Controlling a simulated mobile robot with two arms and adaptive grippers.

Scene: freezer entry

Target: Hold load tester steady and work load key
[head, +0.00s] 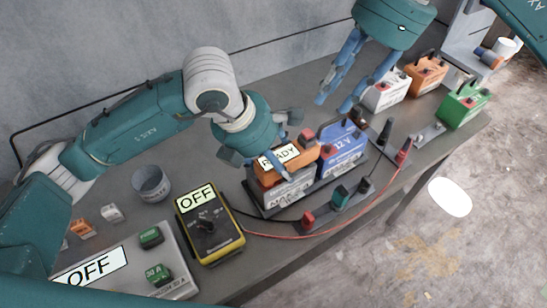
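The load tester (299,162) is an orange box with a READY display, on top of a grey battery (287,190). A small red and dark part (306,137) stands at its back right; I cannot tell whether this is the load key. My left gripper (265,143) is at the tester's back left corner, its fingers spread wide. I cannot tell whether they touch the tester, which hides part of them. My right gripper (333,105) is open and empty, fingers pointing down, above and behind the blue 12 V battery (343,151).
A yellow meter (208,226) and a grey charger (130,270) both read OFF. A grey cup (151,183) stands at left. Red and black cables with clamps (404,150) lie toward the front edge. White, orange and green batteries (464,104) stand at the right.

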